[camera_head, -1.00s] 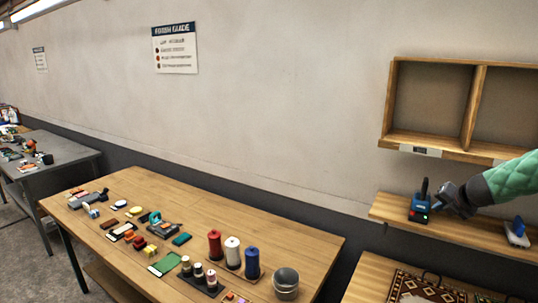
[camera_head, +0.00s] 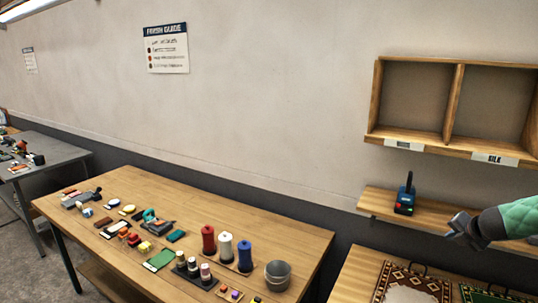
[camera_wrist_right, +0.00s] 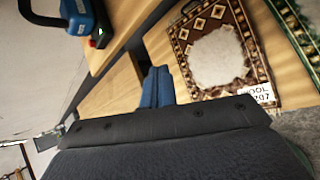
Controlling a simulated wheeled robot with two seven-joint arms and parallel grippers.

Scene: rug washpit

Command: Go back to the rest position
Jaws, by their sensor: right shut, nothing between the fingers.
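My right gripper (camera_head: 460,223) is shut and empty in the head view, at the end of my green-sleeved arm coming in from the right. It is in front of the wooden shelf (camera_head: 445,222), right of and apart from a blue device (camera_head: 404,200) with a black upright stub. The device stands on that shelf and also shows at the top left of the right wrist view (camera_wrist_right: 88,18). My left gripper is in neither view.
A two-bay wooden cubby (camera_head: 447,146), one label reading SILK, hangs above the shelf. A patterned rug sample (camera_head: 428,280) lies on the table below, with a green one (camera_head: 490,294) beside it. The long table (camera_head: 190,205) at left holds spools, a metal cup (camera_head: 278,274) and small tools.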

